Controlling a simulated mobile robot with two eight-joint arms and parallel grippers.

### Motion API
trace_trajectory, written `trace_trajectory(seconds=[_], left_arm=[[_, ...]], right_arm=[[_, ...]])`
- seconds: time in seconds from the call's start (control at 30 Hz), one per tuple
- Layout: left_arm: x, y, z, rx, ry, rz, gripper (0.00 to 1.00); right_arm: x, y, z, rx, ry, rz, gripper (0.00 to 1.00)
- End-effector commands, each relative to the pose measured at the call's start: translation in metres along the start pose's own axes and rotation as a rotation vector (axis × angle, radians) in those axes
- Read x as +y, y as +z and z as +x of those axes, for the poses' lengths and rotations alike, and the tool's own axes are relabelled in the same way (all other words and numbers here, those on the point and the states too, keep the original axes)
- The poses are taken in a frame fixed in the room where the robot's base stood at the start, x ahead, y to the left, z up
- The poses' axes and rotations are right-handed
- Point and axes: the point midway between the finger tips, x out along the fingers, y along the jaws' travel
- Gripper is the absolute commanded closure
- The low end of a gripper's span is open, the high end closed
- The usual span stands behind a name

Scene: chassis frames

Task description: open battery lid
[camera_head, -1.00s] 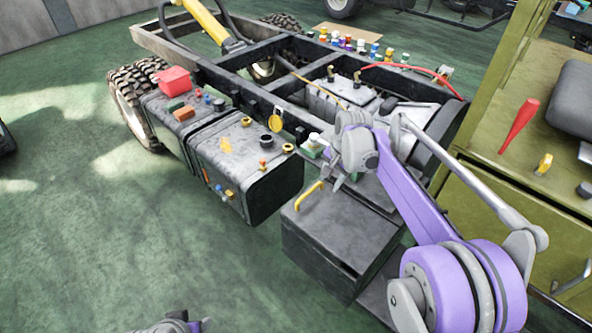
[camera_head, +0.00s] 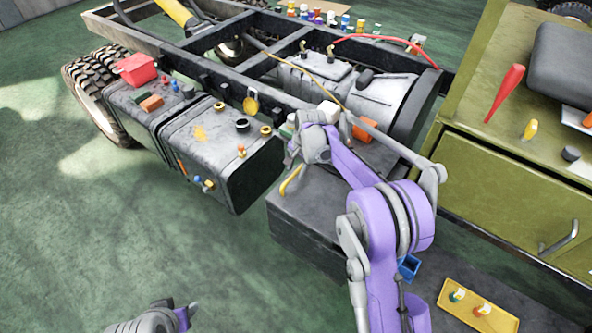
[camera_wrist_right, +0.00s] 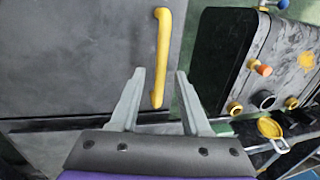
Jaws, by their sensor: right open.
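The dark grey battery box (camera_head: 305,232) stands beside the chassis frame, its flat lid (camera_head: 325,200) closed. A yellow handle (camera_head: 291,181) sits on the lid near its left edge; it also shows in the right wrist view (camera_wrist_right: 162,50). My right gripper (camera_head: 288,164) is open above the lid, close to the handle. In the right wrist view its two fingers (camera_wrist_right: 160,76) flank the near end of the handle, with gaps on both sides; I cannot tell the height between them. My left gripper (camera_head: 188,314) is at the bottom edge, partly cut off, far from the box.
A dark tank (camera_head: 225,160) with caps stands left of the box, close to it. The chassis rail (camera_head: 220,85) runs behind. A green cabinet (camera_head: 500,180) stands to the right. A yellow tray (camera_head: 475,308) lies at the lower right. The floor at left is clear.

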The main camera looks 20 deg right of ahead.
Motion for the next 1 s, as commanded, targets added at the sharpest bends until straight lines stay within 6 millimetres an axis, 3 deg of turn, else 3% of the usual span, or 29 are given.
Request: trace_trajectory(seconds=[0.37,0.63,1.0], left_arm=[[0.0000,0.0002,0.0003,0.000,0.000,0.000,0.50],[0.0000,0.0001,0.0003,0.000,0.000,0.000,0.50],[0.0000,0.0002,0.0003,0.000,0.000,0.000,0.50]], right_arm=[[0.0000,0.0000,0.0081,0.000,0.000,0.000,0.53],[0.0001,-0.0001,0.0079,0.000,0.000,0.000,0.98],[0.0002,-0.0001,0.0077,0.000,0.000,0.000,1.00]])
